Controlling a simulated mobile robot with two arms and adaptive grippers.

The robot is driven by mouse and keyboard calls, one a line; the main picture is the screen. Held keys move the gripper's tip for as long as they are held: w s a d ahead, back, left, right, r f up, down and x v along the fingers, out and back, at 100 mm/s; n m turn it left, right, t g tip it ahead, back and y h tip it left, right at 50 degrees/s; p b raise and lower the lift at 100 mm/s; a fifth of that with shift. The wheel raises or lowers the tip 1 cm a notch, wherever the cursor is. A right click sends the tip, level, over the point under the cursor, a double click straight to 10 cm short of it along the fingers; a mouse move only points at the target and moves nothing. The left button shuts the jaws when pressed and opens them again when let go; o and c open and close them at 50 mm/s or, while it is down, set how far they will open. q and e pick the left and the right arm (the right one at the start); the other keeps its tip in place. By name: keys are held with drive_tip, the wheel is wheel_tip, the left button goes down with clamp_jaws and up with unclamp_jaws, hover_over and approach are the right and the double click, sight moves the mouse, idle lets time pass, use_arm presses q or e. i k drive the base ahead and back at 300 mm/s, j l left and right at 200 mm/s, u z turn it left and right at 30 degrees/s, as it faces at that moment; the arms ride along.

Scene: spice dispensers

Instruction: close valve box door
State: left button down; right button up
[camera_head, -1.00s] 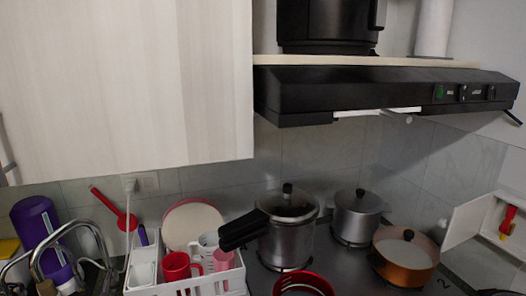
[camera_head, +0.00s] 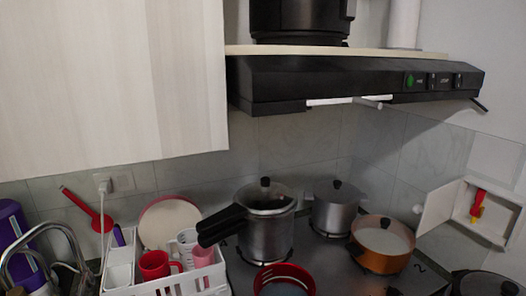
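The valve box (camera_head: 503,219) is a white box on the right wall, at the right side of the head view. Its white door (camera_head: 440,207) stands open, swung out to the left of the box. A red and yellow valve handle (camera_head: 478,205) shows inside the box. Neither of my grippers is in the head view.
An orange pot (camera_head: 381,247), a steel pot (camera_head: 338,210) and a pressure cooker (camera_head: 267,222) stand on the stove left of the valve box. A black pan (camera_head: 485,284) lies below it. A black range hood (camera_head: 350,80) hangs above. A white dish rack (camera_head: 190,283) stands at lower left.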

sight(439, 203)
drive_tip(key=z, duration=1)
